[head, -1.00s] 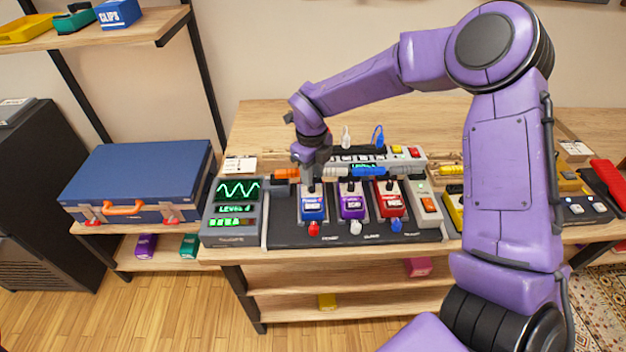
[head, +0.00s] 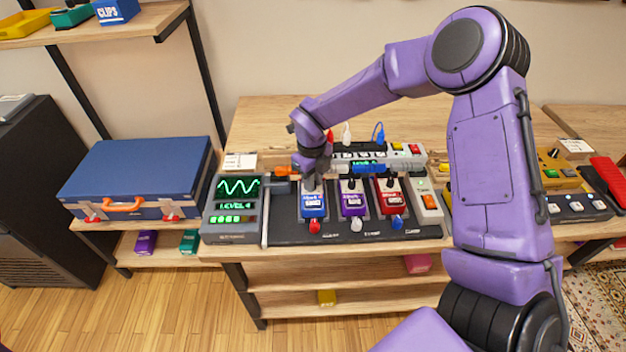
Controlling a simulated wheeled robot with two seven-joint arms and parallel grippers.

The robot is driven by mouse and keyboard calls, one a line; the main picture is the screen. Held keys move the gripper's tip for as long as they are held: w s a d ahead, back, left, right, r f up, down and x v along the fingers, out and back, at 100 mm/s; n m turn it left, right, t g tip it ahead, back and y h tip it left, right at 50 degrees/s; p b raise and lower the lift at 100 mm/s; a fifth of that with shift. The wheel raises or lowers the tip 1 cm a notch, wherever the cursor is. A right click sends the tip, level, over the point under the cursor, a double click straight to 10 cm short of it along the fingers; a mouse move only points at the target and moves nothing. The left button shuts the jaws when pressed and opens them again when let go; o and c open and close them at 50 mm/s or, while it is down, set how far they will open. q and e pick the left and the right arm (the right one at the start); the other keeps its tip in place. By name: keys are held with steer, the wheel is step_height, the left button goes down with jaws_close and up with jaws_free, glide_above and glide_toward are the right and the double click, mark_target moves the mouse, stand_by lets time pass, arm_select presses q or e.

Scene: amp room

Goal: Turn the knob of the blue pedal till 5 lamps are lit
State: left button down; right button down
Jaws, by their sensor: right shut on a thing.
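The blue pedal (head: 313,208) stands on the dark pedalboard (head: 272,231), left of a purple pedal (head: 353,203) and a red pedal (head: 391,201). My right gripper (head: 312,184) reaches down from above onto the top of the blue pedal and is shut on its knob, which the fingers hide. The grey meter box (head: 231,209) stands left of the pedalboard. Its screen shows a green wave and appears to read LEVEL 4, with a row of several lit green lamps (head: 232,219) below. My left gripper is not in view.
A power strip (head: 405,161) with plugs lies behind the pedals. Red, white and blue plugs stick out at the pedals' front. A blue case (head: 140,172) sits on the left shelf. More pedals (head: 560,175) stand at the right. The wooden table behind the strip is mostly clear.

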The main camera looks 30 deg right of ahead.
steer(key=m+b, duration=0.1)
steer(key=m, duration=0.2)
steer(key=shift+b, duration=0.4)
steer(key=shift+w+m+b, duration=0.1)
steer(key=shift+m+b, duration=0.45)
steer(key=shift+m, duration=0.55)
steer(key=shift+r, duration=0.1)
steer(key=c, duration=1.3)
jaws_free()
steer(key=shift+o, duration=0.2)
step_height(320, 180, up, 10)
steer(key=b, duration=0.1)
steer(key=shift+a+r, duration=0.15)
steer(key=shift+r, duration=0.05)
